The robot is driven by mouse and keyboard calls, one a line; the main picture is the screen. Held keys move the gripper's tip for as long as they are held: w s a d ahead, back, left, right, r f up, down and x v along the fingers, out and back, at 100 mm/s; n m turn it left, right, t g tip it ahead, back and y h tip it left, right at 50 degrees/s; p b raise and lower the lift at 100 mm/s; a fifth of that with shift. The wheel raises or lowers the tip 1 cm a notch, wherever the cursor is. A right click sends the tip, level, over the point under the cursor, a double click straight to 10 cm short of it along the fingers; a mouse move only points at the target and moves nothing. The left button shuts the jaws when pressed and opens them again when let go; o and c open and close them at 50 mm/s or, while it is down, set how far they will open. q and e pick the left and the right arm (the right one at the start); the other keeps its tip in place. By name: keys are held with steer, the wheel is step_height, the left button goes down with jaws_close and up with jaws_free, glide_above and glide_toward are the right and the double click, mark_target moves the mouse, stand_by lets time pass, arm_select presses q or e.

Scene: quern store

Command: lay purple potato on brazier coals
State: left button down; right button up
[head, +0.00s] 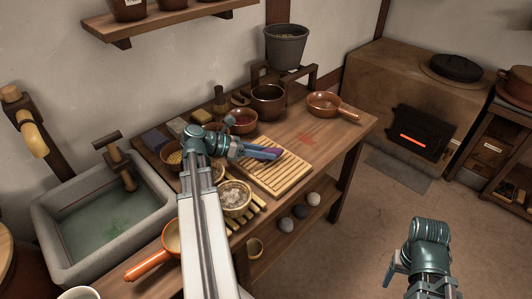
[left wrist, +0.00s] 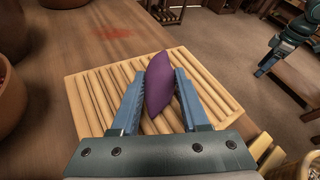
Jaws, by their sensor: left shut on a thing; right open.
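The purple potato (left wrist: 159,84) is a pointed oval between the fingers of my left gripper (left wrist: 155,95), which is shut on it. In the head view the potato (head: 275,151) is at the fingertips of my left gripper (head: 268,153), over the slatted wooden rack (head: 271,179) on the bench. I cannot tell whether it touches the slats. A round vessel with pale grey, ashy contents (head: 235,196) stands nearer me; I cannot tell whether it is the brazier. My right gripper (head: 392,268) is open and empty, over the floor at lower right.
Bowls and pots crowd the bench's back, with a brown pan (head: 328,104) at its far end. An orange-handled pan (head: 162,249) lies near the front by the stone sink (head: 108,220). A stove with a glowing slot (head: 412,142) stands at right. The floor between is clear.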

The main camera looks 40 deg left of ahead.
mark_target(265, 151)
arm_select(q)
steer(key=shift+r+p, duration=0.7)
steer(key=shift+r, duration=0.2)
step_height(265, 151, up, 2)
steer(key=shift+p, duration=1.05)
steer(key=w+d, duration=0.3)
steer(key=d, duration=0.5)
steer(key=w+d, duration=0.3)
steer(key=d, duration=0.4)
step_height(265, 151, up, 18)
steer(key=p, duration=1.8)
steer(key=shift+r, duration=0.25)
arm_select(e)
step_height(265, 151, up, 22)
arm_select(q)
steer(key=shift+s, duration=0.1)
arm_select(e)
steer(key=shift+c, duration=0.2)
